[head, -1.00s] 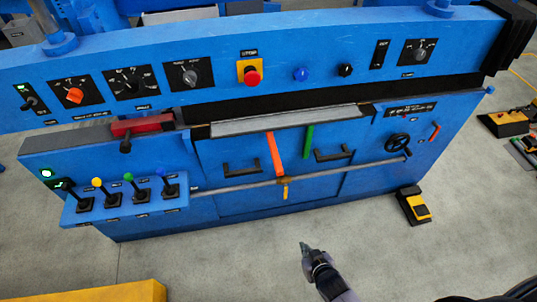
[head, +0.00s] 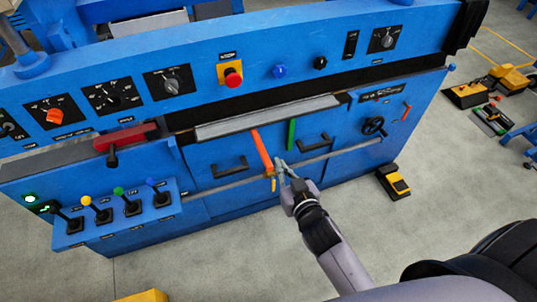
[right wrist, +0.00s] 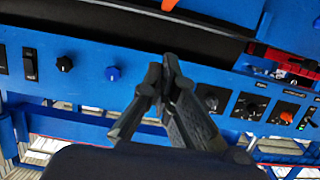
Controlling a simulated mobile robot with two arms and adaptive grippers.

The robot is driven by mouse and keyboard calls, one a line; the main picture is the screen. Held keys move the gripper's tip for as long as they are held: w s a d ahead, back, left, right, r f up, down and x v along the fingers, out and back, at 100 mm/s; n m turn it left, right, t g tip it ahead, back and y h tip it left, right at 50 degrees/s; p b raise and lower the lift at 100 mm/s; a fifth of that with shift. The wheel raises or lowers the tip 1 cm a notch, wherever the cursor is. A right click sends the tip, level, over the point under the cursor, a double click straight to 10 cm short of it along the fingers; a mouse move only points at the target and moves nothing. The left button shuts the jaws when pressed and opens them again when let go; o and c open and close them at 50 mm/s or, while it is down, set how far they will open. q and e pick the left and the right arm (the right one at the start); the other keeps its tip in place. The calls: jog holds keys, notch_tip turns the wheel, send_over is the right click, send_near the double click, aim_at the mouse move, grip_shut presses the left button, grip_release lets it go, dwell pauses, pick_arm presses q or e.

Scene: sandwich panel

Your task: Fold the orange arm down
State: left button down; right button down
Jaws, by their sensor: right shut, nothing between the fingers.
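The orange arm (head: 262,150) is a thin bar on the front of the blue machine. It points up, leaning a little left, with its lower end at a brass-coloured joint on the long grey rod (head: 225,188). My right gripper (head: 281,164) is shut and empty, close to the lower right side of the orange arm. I cannot tell whether it touches. In the right wrist view the closed fingers (right wrist: 162,66) show below a small orange piece (right wrist: 169,4) at the top edge, which looks like part of the arm. My left gripper is not in view.
A green bar (head: 292,134) stands just right of the orange arm. Black handles (head: 230,167) flank them. A metal ledge (head: 265,118) juts out above. Several levers (head: 128,202) are at the left, a handwheel (head: 374,126) at the right. The floor in front is mostly clear.

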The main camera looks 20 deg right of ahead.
jog(key=p, duration=0.1)
send_over(269, 162)
notch_tip(269, 162, down, 2)
jog(key=shift+s+f, duration=0.1)
notch_tip(269, 162, down, 3)
jog(key=shift+r, duration=0.2)
jog(key=shift+f, duration=0.75)
jog(key=shift+f, duration=0.1)
